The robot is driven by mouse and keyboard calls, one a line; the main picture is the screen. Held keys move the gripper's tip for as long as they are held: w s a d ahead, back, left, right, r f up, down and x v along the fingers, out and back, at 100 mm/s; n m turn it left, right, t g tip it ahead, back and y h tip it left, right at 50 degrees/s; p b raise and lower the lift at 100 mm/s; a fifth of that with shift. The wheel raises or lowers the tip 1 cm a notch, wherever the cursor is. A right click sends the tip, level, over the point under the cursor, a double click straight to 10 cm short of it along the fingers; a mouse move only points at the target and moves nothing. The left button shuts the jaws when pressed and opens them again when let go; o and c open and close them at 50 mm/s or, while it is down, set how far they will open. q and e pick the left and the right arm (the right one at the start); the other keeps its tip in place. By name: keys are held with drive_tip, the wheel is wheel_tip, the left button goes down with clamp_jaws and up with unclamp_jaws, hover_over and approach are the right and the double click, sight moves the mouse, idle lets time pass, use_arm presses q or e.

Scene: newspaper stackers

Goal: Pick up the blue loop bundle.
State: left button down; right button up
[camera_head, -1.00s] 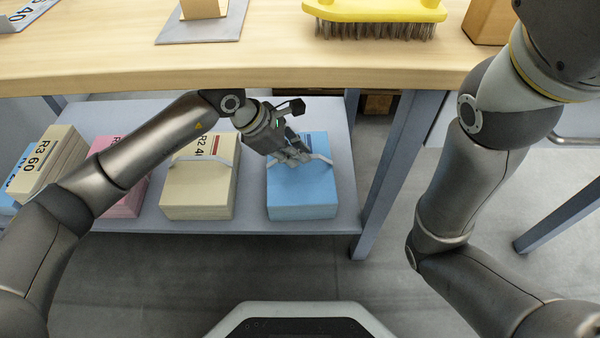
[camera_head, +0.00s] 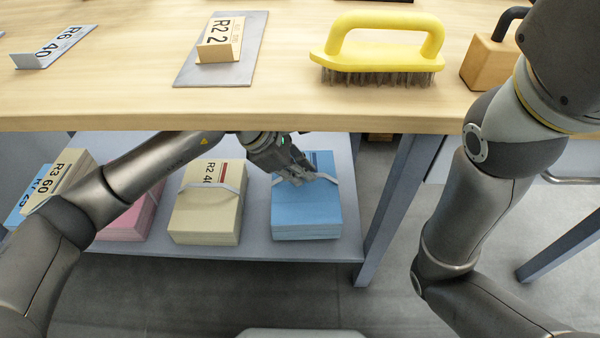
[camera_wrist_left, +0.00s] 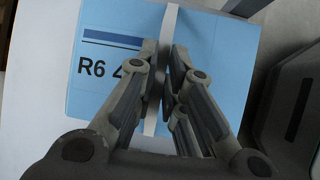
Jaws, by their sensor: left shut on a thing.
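The blue loop bundle (camera_head: 306,213) sits on the grey lower shelf, at the right end of a row of bundles. A pale loop strap stands up over its top. My left gripper (camera_head: 301,177) is above the bundle, reaching in under the table edge. In the left wrist view its fingers (camera_wrist_left: 163,75) are shut on the pale loop (camera_wrist_left: 173,40), with the blue top (camera_wrist_left: 215,50) and the print "R6 4" beneath. I cannot tell whether the bundle touches the shelf. My right gripper is out of view; only my right arm shows.
A cream bundle (camera_head: 207,217) with a loop stands to the left of the blue one, then a pink bundle (camera_head: 128,222) and more stacks. The tabletop (camera_head: 130,95) overhangs the shelf (camera_head: 258,235). A yellow brush (camera_head: 378,55) lies on it. A table leg (camera_head: 390,205) stands close on the right.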

use_arm(q)
drive_tip(key=w+b, duration=0.6)
drive_tip(key=w, duration=1.1)
drive_tip(key=shift+w, duration=0.4)
